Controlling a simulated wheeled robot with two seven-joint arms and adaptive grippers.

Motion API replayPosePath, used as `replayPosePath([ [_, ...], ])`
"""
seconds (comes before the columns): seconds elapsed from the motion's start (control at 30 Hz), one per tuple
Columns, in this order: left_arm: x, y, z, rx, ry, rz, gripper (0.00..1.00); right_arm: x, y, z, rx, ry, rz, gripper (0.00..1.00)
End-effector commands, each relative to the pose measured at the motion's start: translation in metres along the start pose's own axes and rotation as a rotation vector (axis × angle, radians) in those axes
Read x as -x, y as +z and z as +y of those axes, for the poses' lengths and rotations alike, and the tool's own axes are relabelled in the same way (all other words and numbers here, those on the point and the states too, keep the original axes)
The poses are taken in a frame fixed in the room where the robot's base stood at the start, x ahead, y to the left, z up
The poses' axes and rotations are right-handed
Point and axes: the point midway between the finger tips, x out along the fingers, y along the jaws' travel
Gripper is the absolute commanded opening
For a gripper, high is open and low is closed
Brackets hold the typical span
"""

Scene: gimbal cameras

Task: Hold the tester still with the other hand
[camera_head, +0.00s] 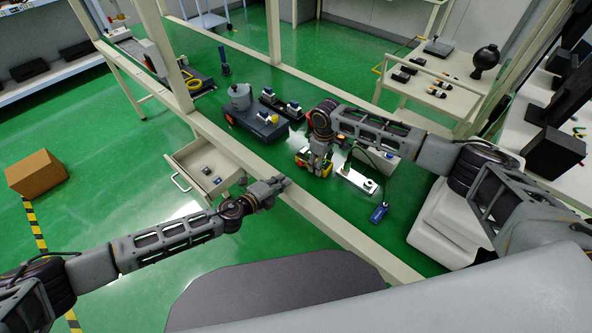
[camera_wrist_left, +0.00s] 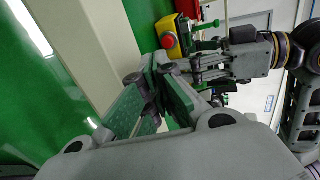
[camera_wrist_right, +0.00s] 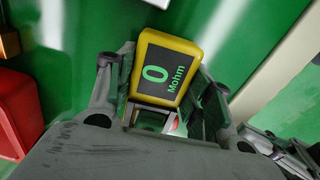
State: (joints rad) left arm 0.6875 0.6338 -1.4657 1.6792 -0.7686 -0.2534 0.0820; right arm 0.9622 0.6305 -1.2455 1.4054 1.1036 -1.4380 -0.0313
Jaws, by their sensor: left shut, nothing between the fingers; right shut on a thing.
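The tester (camera_wrist_right: 165,68) is a yellow-framed block with a dark face reading "0 Mohm" in green in the right wrist view. My right gripper (camera_wrist_right: 160,98) is shut on it, one finger along each side. In the head view my right gripper (camera_head: 320,148) points down over the bench with yellow parts at its tips. My left gripper (camera_head: 282,183) is shut and empty, lower left of the right one. In the left wrist view its fingers (camera_wrist_left: 158,85) meet, apart from a yellow body with a red round part (camera_wrist_left: 170,38) near my right gripper (camera_wrist_left: 200,62). I cannot tell whether that body is the tester.
A pale beam (camera_head: 225,143) runs diagonally by my left gripper. A silver plate (camera_head: 357,178) and a blue item (camera_head: 379,213) lie right of my right gripper. A dark unit with a grey pot (camera_head: 240,97) stands behind. An open drawer (camera_head: 190,165) lies left.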

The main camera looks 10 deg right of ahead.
Motion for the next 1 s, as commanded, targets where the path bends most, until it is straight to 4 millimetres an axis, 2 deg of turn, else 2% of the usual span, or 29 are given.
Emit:
replayPosePath([
  [0.43, -0.038, 0.0, -0.001, -0.001, -0.001, 0.001, 0.0, 0.0, 0.0, 0.0, 0.0, 0.0, 0.0, 0.25],
  [0.7, -0.061, 0.001, -0.009, -0.003, -0.002, 0.0, 0.0, 0.0, 0.0, 0.0, 0.0, 0.0, 0.0, 0.25],
  [1.0, -0.075, 0.0, -0.013, -0.002, -0.001, 0.0, 0.0, 0.0, 0.0, 0.0, 0.0, 0.0, 0.0, 0.25],
])
